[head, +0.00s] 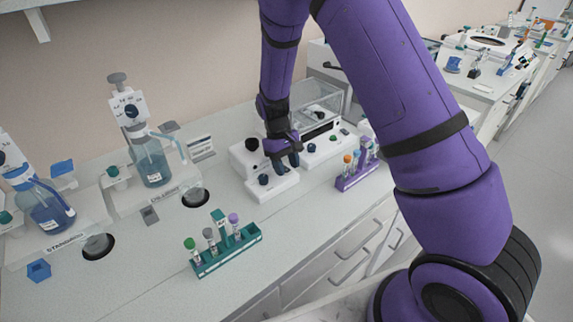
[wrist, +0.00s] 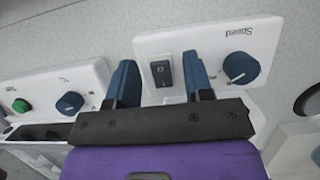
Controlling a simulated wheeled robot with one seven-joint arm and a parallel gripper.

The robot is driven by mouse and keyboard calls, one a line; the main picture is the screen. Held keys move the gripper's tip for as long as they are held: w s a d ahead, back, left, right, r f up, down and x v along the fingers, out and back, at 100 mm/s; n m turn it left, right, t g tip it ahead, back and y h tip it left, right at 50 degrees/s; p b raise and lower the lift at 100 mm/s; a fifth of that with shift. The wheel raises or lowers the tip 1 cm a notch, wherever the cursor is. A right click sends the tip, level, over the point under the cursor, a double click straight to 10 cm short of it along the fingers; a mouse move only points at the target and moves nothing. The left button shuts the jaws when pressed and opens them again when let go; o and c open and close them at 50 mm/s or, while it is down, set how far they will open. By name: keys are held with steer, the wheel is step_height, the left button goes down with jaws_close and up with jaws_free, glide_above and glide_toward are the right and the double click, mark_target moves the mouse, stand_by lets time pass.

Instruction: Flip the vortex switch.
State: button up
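The vortex mixer (head: 268,183) is a white box on the bench in the head view. In the wrist view its panel (wrist: 208,38) carries a black rocker switch (wrist: 161,73) and a blue knob (wrist: 241,67) marked "Speed". My gripper (head: 286,160) is over the mixer, pointing down at it. In the wrist view my gripper (wrist: 162,84) has its two blue fingers apart, one on each side of the switch, with nothing held. I cannot tell whether the fingertips touch the panel. The switch is hidden in the head view.
A white device with a green button (wrist: 21,106) and blue knob (wrist: 69,103) stands beside the mixer. A purple tube rack (head: 362,172) is to its right and a teal tube rack (head: 226,250) in front. Bottle dispensers (head: 151,163) stand to the left.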

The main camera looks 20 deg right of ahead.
steer(key=v, duration=1.1)
stand_by(0.4)
steer(key=s+d+r+m+t+y, duration=0.1)
steer(key=s+d+r+t, duration=0.15)
steer(key=s+r, duration=0.55)
steer(key=s+d+r+m+t+y, duration=0.1)
steer(key=s+d+r+t, duration=0.3)
steer(key=r, duration=0.7)
steer(key=s+r+t, duration=0.1)
steer(key=s+r, duration=0.1)
steer(key=s, duration=0.8)
steer(key=s+d+r+m+t, duration=0.1)
steer(key=s+r, duration=0.2)
steer(key=s, duration=0.7)
steer(key=shift+d+r+m+h, duration=0.15)
steer(key=shift+r+m+h, duration=0.15)
steer(key=shift+r+h, duration=0.1)
